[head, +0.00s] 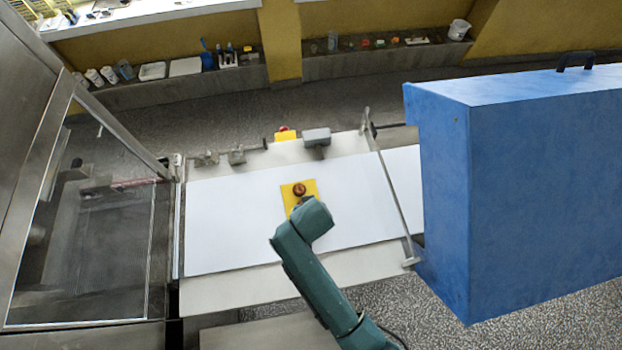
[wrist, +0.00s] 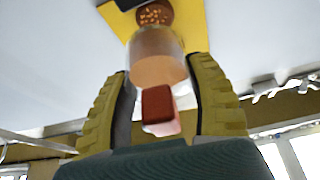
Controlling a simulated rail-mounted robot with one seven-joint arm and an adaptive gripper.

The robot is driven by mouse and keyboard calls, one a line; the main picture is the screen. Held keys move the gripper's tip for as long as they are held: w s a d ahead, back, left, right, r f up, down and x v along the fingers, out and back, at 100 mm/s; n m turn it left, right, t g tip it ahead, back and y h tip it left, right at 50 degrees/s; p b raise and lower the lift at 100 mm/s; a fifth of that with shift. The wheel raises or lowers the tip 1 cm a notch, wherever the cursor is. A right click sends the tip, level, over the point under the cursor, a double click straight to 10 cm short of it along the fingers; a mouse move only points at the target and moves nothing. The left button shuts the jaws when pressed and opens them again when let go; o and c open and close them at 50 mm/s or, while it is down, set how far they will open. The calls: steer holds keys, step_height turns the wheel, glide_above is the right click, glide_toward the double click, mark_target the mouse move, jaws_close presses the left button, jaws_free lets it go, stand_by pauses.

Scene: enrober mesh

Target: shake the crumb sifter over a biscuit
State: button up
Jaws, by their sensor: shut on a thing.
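The crumb sifter (wrist: 157,58) shows in the wrist view as a pale, copper-toned round cup with a red-brown block-like grip (wrist: 158,106) between my fingers. My gripper (wrist: 160,80) is shut on the sifter; the exact contact is hard to see. A brown, speckled round biscuit (wrist: 155,14) is on a yellow mat (wrist: 191,22), just beyond the sifter. In the head view a small brown round thing (head: 299,189) shows over the yellow mat (head: 287,203); I cannot tell whether it is biscuit or sifter. My green wrist hides the fingers there.
The mat is on a white belt (head: 230,225), mostly clear on both sides. A large blue housing (head: 540,180) stands right, a glass-doored steel cabinet (head: 90,240) left. A thin rail (head: 392,190) crosses the belt's right end. A grey box (head: 316,136) sits at its far edge.

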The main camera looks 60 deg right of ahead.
steer(key=shift+w+a, duration=0.7)
step_height(320, 180, up, 10)
steer(key=p, duration=0.9)
steer(key=shift+r, duration=0.1)
